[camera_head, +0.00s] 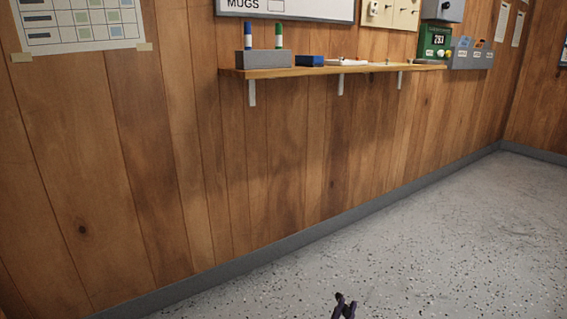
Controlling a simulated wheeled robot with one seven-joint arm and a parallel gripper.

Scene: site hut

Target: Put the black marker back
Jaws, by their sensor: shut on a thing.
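My gripper (344,307) shows only as a small dark shape at the bottom edge, over the floor and well below the shelf. It is shut on a dark thing that I take for the black marker; the two are hard to tell apart at this size. A grey marker holder (264,59) stands at the left end of the wooden wall shelf (330,70). A blue-capped marker (248,36) and a green-capped marker (279,36) stand upright in it, with a gap between them.
On the shelf, a dark blue block (310,61) lies right of the holder, then a white flat item (346,62). A whiteboard (290,8) hangs above. A green device (435,41) and grey wall box (473,56) are at the right. The floor (420,240) is clear.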

